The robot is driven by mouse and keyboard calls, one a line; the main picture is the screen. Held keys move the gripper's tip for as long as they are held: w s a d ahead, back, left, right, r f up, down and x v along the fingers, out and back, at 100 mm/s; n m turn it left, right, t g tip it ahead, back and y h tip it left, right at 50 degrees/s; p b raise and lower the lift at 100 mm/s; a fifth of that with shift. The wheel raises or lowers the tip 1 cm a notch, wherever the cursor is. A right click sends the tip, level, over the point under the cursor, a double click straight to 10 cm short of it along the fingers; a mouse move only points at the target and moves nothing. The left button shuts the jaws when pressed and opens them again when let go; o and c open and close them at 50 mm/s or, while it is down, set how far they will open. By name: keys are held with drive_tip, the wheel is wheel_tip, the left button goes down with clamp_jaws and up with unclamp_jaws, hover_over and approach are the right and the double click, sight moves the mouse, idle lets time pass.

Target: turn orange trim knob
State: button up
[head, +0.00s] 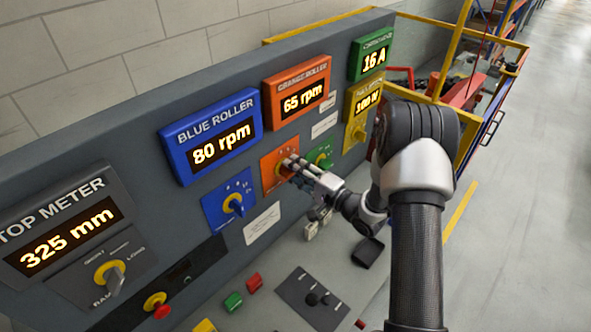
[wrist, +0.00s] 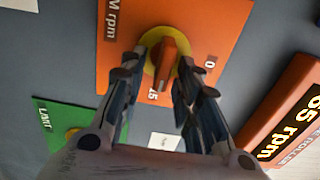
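The orange trim knob (wrist: 168,54) has an orange handle on a yellow disc. It sits on an orange plate (wrist: 215,22), which in the head view (head: 267,160) is below the orange roller display (head: 298,95) reading 65 rpm. My gripper (head: 288,164) reaches the plate from the right and hides much of the knob there. In the wrist view, my gripper's fingers (wrist: 164,62) are spread on either side of the handle. Yellow shows between the handle and the left finger, so the gripper looks open around the knob; contact on the right side is unclear.
A blue knob (head: 234,203) is left of my gripper, under the display (head: 214,140) reading 80 rpm. A green plate (head: 322,152) and a yellow knob (head: 359,134) lie to the right. Red and green buttons (head: 234,301) are on the lower desk.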

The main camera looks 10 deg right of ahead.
drive_tip(key=v, duration=1.2)
